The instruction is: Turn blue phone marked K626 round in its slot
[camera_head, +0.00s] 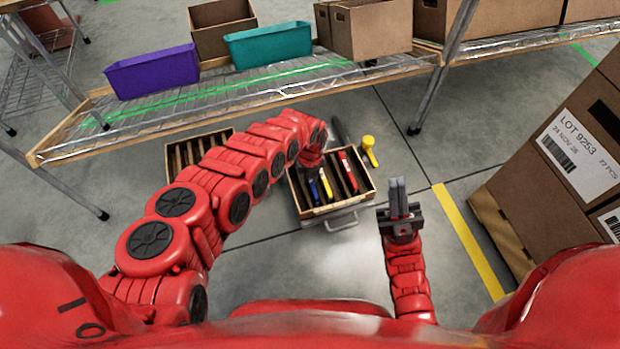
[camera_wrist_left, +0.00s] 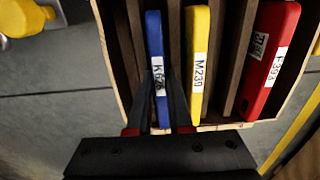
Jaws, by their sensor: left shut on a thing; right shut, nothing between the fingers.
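The blue phone marked K626 (camera_wrist_left: 155,50) stands in a slot of the slotted wooden crate (camera_wrist_left: 240,126), its label facing up in the left wrist view. My left gripper (camera_wrist_left: 160,95) is shut on the near part of the blue phone, one finger on each side. In the head view the blue phone (camera_head: 313,192) shows at the left of the crate (camera_head: 338,208), and my left arm's end hides part of the crate's far left. My right gripper (camera_head: 398,190) is shut and empty, to the right of the crate and apart from it.
A yellow phone marked M239 (camera_wrist_left: 199,60) and a red phone (camera_wrist_left: 270,55) stand in other slots. Another slotted crate (camera_head: 200,152) lies behind my left arm. A yellow-headed object (camera_head: 369,146) lies beyond the crate. Cartons (camera_head: 580,150) lean at the right; a shelf with bins runs behind.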

